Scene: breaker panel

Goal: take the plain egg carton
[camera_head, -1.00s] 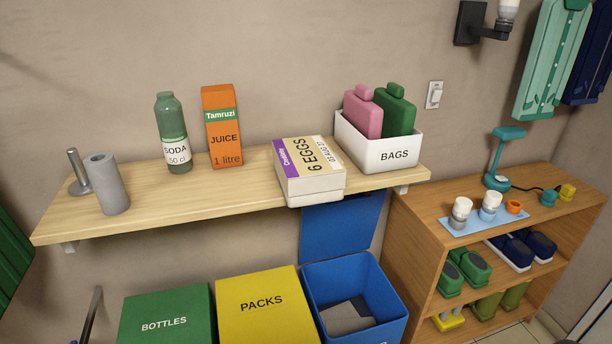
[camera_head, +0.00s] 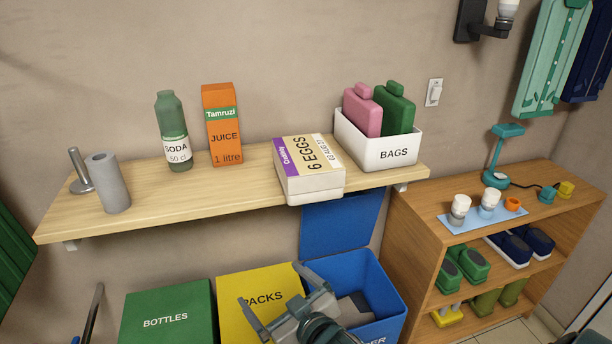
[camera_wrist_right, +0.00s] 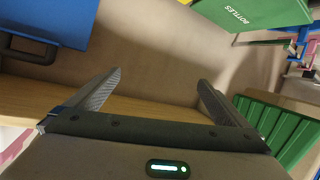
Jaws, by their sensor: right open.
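The egg carton (camera_head: 309,180) lies on the wooden shelf (camera_head: 235,197), its front overhanging the shelf's front edge. It is pale cream-grey, with a "6 EGGS" label and a purple band on top. My right gripper (camera_head: 270,283) is open and empty in the head view, below the shelf and in front of the yellow box, apart from the carton. In the right wrist view its two fingers (camera_wrist_right: 159,80) are spread with nothing between them. I cannot make out the carton in that view. My left gripper is not in view.
Left of the carton stand an orange juice box (camera_head: 222,125), a green soda bottle (camera_head: 172,120) and a grey roll (camera_head: 109,183). A white bags bin (camera_head: 372,150) stands close on its right. Below are the green bottles box (camera_head: 166,296), yellow packs box (camera_head: 235,292) and blue bin (camera_head: 385,285).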

